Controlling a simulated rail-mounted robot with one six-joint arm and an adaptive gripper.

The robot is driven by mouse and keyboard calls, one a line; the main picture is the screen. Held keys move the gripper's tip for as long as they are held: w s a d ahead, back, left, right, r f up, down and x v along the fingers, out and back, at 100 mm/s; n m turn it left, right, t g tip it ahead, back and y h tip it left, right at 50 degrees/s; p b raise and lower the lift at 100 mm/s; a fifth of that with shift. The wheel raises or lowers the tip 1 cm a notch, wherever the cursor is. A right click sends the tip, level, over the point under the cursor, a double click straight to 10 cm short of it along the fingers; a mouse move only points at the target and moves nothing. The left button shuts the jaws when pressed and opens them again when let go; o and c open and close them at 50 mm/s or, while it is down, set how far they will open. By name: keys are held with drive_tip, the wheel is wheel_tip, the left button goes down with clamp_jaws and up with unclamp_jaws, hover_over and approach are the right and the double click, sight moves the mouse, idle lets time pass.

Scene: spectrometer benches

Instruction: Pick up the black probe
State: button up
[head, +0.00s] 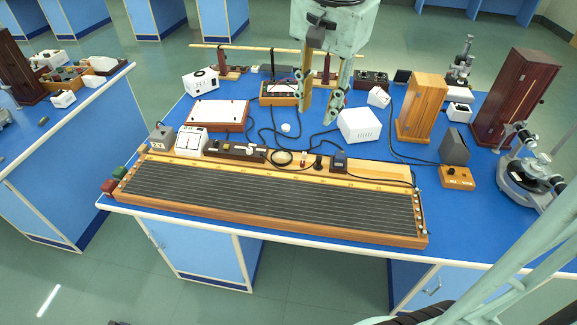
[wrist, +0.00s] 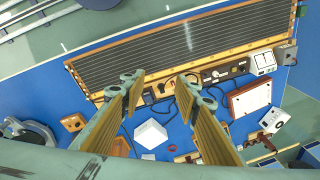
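The black probe (head: 318,162) appears as a small dark upright piece on the wooden rear strip of the long wire board (head: 270,203). It sits between a small red-and-white piece (head: 303,160) and a dark box (head: 339,162). In the wrist view a small dark piece (wrist: 161,88), which looks like the probe, lies between my fingertips in the picture, partly hard to make out. My gripper (head: 318,116) hangs above the bench, behind the board, pointing down. Its two fingers are well apart and nothing is between them; the wrist view shows the same open fingers (wrist: 160,82).
A white box (head: 359,125), a wooden cabinet (head: 421,107) and a grey block (head: 454,147) stand right of my gripper. A white-topped box (head: 217,115) stands left. Black cables lie across the blue bench top. A magnifying ring (head: 282,158) lies left of the probe.

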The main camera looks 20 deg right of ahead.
drive_tip(key=w+d+f+m+g+p, duration=0.1)
drive_tip(key=w+d+f+m, duration=0.2)
drive_tip(key=w+f, duration=0.25)
drive_tip(key=w+d+f+m+p, duration=0.1)
drive_tip(key=w+d+f+m, duration=0.3)
drive_tip(key=w, duration=0.3)
drive_tip(key=m+g+p, duration=0.1)
drive_tip(key=m+p, duration=0.1)
drive_tip(key=m, duration=0.4)
hover_over(319, 158)
wheel_tip(319, 158, down, 14)
drive_tip(key=shift+w+d+f, duration=0.1)
drive_tip(key=shift+f, duration=0.25)
drive_tip(key=shift+f, duration=4.35)
drive_tip(key=shift+f, duration=2.55)
